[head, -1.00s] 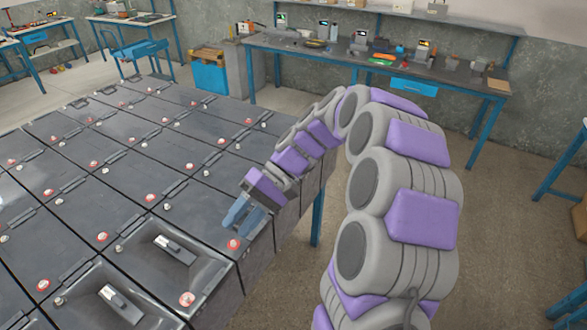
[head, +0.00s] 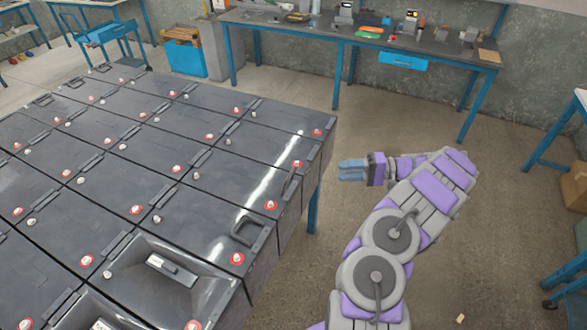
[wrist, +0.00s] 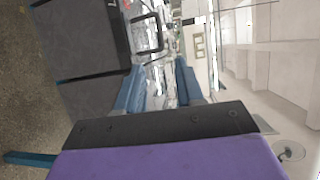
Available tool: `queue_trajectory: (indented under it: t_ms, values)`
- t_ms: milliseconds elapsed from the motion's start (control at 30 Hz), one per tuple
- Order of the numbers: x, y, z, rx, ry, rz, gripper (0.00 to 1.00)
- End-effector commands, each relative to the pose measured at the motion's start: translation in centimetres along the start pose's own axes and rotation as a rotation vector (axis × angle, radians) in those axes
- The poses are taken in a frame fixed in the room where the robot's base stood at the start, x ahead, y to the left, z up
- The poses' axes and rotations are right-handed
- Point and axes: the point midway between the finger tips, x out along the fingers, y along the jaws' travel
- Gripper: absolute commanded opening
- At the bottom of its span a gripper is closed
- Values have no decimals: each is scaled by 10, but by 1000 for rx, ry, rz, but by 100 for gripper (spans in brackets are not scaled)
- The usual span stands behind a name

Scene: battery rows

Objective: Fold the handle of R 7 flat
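The batteries stand in rows on the left in the head view, and no R 7 label is readable. Near the right edge of the block, a dark handle (head: 290,184) stands up from its battery. A second handle (head: 246,230) stands out as a loop on the nearer battery (head: 200,218). My gripper (head: 340,170) is to the right of the block, apart from both handles, pointing left toward the battery side. In the wrist view my gripper (wrist: 158,88) is open with nothing between its blue fingers. A dark handle loop (wrist: 150,35) shows beyond them.
The remaining handles lie along the battery edges, near red and white terminals. A recessed bay (head: 165,280) with a small metal piece is at the front.

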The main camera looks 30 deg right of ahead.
Motion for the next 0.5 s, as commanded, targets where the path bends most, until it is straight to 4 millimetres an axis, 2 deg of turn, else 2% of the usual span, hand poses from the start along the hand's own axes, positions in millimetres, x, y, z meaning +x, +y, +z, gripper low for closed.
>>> queue_trajectory:
  t_ms: [167, 500]
  values:
    - [2, 2, -1, -4, 5, -1, 37]
    - [34, 1, 0, -3, 2, -4, 37]
